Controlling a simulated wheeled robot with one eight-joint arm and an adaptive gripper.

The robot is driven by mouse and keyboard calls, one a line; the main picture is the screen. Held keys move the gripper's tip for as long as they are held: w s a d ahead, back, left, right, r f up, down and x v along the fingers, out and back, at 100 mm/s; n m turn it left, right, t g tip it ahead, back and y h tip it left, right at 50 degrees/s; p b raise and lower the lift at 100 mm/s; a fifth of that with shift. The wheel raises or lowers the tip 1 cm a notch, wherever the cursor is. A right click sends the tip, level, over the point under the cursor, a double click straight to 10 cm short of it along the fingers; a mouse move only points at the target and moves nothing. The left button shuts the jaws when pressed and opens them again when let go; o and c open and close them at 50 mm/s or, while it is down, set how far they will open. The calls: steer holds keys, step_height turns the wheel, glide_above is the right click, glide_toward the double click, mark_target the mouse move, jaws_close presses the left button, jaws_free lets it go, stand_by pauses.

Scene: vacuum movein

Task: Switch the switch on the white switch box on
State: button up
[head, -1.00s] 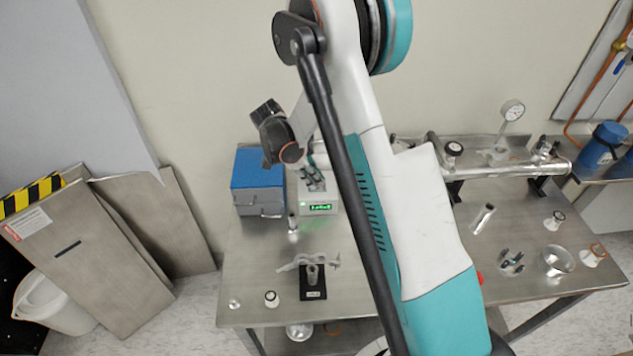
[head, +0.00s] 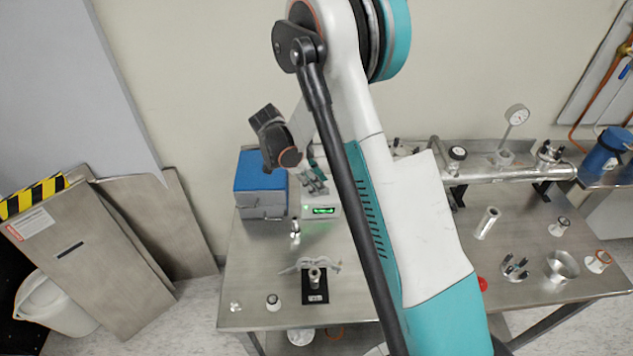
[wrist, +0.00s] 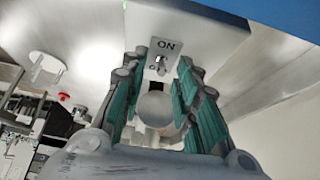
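The white switch box (head: 322,211) stands on the metal table beside the blue box, with a lit green display on its front. In the wrist view its label plate (wrist: 163,48) reads ON at the top, with OFF lower down, partly covered by the small switch (wrist: 160,66). I cannot tell the lever's position for certain. My gripper (wrist: 162,68) is open, with its teal-padded fingers on either side of the switch and nothing visibly held between them. It also shows in the head view, at the box (head: 315,180), partly hidden by my arm.
A blue and grey box (head: 260,184) stands close on the left. A black-based stand (head: 315,290) and small flanged parts sit in front.

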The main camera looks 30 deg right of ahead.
steer(key=v, duration=1.2)
steer(key=s+a+r+n+t+y+b, duration=0.2)
steer(key=s+r+n+t+y, duration=0.15)
steer(key=s+r+n, duration=0.8)
steer(key=s+a+f+n+t+y+b, duration=0.1)
steer(key=s+a+f+n+t+y, duration=0.1)
steer(key=s+n+t, duration=0.4)
steer(key=shift+s+a+n+b, duration=0.4)
steer(key=shift+s+n, duration=2.15)
steer(key=shift+s, duration=1.8)
